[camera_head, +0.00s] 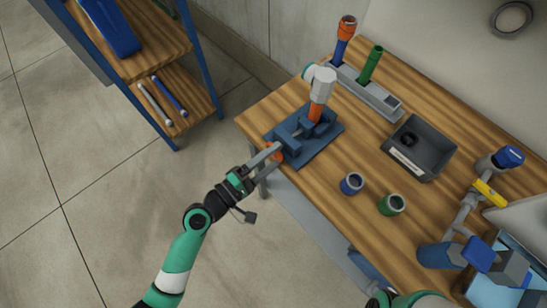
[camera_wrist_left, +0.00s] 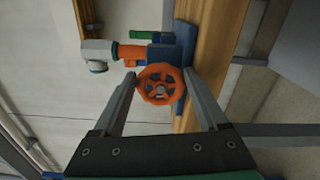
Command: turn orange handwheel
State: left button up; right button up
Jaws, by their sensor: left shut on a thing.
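The orange handwheel (camera_wrist_left: 160,84) is on the near side of a blue vise (camera_head: 289,134). In the head view it is mostly hidden, with only a bit of orange (camera_head: 276,152) showing by my fingertips. My left gripper (camera_wrist_left: 160,76) is shut on the handwheel, with one finger at each side of its rim. It also shows in the head view (camera_head: 272,153), at the table's left edge. An orange pipe (camera_head: 316,112) with a grey elbow fitting (camera_head: 323,83) stands upright in the vise. My right gripper is not in view.
The wooden table (camera_head: 345,150) carries a dark grey bin (camera_head: 424,146), a blue cup (camera_head: 352,183), a green cup (camera_head: 391,204) and a grey rack (camera_head: 368,92) with orange and green parts. A wooden shelf (camera_head: 187,107) stands at the upper left. Open floor lies left of the table.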

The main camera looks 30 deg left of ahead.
pick_arm(q)
jog(key=shift+a+f, duration=0.3)
jog(key=shift+f, duration=0.1)
dwell(0.4)
jog(key=o, duration=1.2)
jog(key=shift+o, duration=0.4)
jog(key=shift+r, duration=0.15)
